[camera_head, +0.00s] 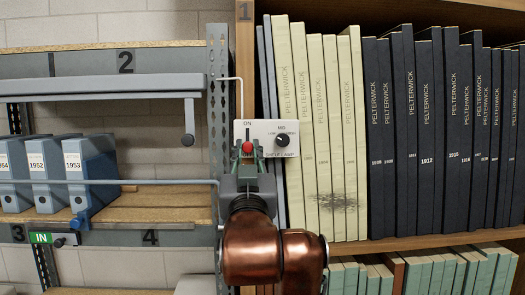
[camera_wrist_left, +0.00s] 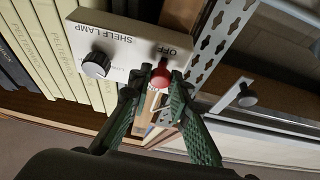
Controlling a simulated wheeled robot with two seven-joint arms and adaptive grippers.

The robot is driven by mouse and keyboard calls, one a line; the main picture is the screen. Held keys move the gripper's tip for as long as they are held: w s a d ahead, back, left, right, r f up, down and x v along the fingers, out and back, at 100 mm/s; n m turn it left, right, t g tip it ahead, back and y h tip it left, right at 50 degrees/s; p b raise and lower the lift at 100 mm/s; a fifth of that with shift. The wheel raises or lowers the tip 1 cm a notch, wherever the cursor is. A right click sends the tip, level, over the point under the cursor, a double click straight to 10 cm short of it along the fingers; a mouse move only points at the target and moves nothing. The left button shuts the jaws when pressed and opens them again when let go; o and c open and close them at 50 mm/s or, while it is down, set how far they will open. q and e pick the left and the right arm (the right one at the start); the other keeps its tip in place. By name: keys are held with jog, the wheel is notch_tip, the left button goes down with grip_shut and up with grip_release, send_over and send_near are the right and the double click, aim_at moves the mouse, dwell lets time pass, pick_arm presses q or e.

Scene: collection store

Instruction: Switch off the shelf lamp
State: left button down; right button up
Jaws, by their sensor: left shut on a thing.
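The shelf lamp's switch panel (camera_head: 267,130) is a pale plate on the shelf upright, with "ON" printed at its top and a dark round dial (camera_head: 282,140) on its right. Its lever has a red ball knob (camera_head: 247,147), which sits below the "ON" word. My left gripper (camera_head: 248,160) comes from below and is shut on the red knob. In the left wrist view the green fingers (camera_wrist_left: 161,88) close around the red knob (camera_wrist_left: 161,77), and the panel reads "OFF" and "SHELF LAMP" upside down. In the head view the gripper hides the panel's lower left. My right gripper is out of view.
Cream volumes (camera_head: 318,140) and dark blue volumes (camera_head: 445,130) stand close to the panel's right. Blue box files (camera_head: 45,165) stand on the left shelf. A grey bar (camera_head: 110,87) with a hanging dark knob (camera_head: 188,140) and a thin rail (camera_head: 110,182) cross the left bay.

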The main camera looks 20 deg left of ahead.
pick_arm(q)
jog(key=shift+w+f, duration=0.1)
jog(key=shift+f, duration=0.15)
jog(key=c, duration=2.1)
grip_release()
jog(key=o, duration=0.3)
jog(key=shift+r, duration=0.1)
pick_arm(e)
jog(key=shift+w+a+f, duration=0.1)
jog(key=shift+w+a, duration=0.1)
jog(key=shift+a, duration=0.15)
pick_arm(q)
jog(key=shift+s+d, duration=0.1)
jog(key=shift+s, duration=0.2)
jog(key=v, duration=1.1)
jog(key=shift+s+d+f, duration=0.15)
jog(key=shift+s+f, duration=0.05)
jog(key=shift+s, duration=0.05)
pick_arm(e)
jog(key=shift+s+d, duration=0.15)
